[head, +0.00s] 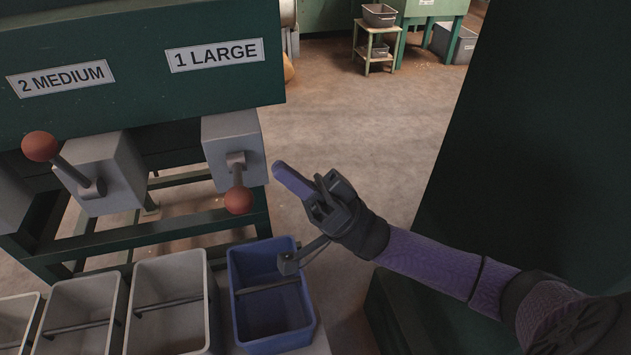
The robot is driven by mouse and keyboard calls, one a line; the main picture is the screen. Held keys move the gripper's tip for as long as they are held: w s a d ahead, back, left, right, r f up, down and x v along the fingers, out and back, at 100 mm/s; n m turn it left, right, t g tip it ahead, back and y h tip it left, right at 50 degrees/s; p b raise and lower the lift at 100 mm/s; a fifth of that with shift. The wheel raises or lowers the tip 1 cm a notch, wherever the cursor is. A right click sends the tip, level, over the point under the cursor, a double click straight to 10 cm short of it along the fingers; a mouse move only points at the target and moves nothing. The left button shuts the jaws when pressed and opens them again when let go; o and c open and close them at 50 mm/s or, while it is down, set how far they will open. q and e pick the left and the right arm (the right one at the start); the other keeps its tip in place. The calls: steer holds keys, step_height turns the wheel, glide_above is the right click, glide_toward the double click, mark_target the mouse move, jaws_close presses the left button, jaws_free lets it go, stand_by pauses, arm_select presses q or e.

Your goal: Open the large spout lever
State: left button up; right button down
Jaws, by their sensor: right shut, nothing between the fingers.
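The large spout (230,137) is a grey box under the "1 LARGE" label (215,54) on the green hopper. Its lever (238,180) hangs down from its pivot on the spout's front and ends in a red-brown ball knob (238,200). My right gripper (298,186) is to the right of this lever, with its purple tip pointing up and left toward the spout. It is shut and empty, and in the picture a gap shows between it and the knob. My left gripper is not in view.
The medium spout's lever (70,172) points up and left, its ball knob at the left. A blue bin (305,319) stands below the large spout, with grey bins (206,319) to its left. A dark green panel (540,150) is at the right. Open floor lies beyond.

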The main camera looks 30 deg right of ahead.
steer(key=shift+v, duration=2.3)
